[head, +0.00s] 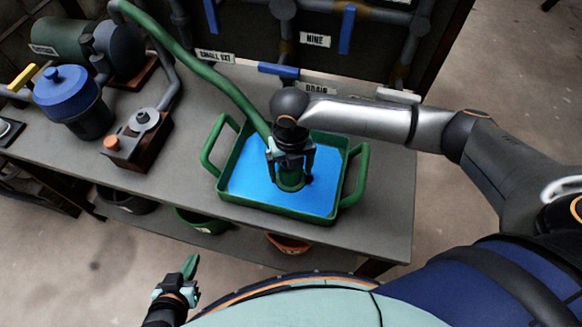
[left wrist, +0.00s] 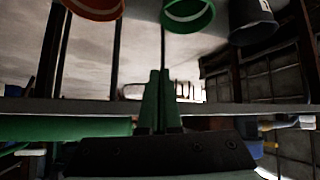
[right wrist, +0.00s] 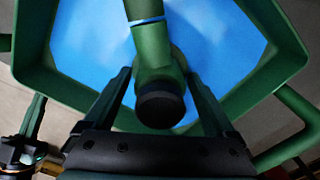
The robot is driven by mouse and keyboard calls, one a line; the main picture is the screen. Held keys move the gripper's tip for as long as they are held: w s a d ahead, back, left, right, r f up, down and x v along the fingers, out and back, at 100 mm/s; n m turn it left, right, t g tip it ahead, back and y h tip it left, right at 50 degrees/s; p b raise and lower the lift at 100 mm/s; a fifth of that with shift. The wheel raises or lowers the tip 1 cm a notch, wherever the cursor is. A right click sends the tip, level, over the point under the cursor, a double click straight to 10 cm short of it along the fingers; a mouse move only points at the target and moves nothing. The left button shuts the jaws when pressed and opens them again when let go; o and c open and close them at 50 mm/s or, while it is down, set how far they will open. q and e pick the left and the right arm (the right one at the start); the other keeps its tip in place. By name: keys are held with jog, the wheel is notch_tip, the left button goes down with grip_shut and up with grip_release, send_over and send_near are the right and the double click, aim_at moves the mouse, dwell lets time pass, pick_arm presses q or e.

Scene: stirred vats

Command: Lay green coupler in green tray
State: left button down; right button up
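The green tray (head: 232,195) with a bright blue floor sits on the grey bench. The green coupler (head: 291,180) is at the end of the green hose, within the tray's outline; I cannot tell if it touches the floor. In the right wrist view the coupler (right wrist: 153,60) has a blue band and a black end. My right gripper (head: 290,165) is over the tray, its fingers spread either side of the coupler with gaps visible. My left gripper (head: 190,268) is in front of the bench, away from the tray; its fingers (left wrist: 158,85) are together and empty.
The green hose (head: 190,65) runs from the back left into the tray. A blue-lidded pot (head: 70,100) and a small pump block (head: 137,140) stand left on the bench. Pipes and a labelled panel (head: 313,40) rise behind. Buckets (head: 203,220) sit below the bench.

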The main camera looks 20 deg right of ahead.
jog(key=shift+o, duration=0.3)
notch_tip(320, 180, up, 12)
jog(key=shift+r+p, duration=0.15)
jog(key=shift+p, duration=0.8)
jog(key=shift+a, duration=0.1)
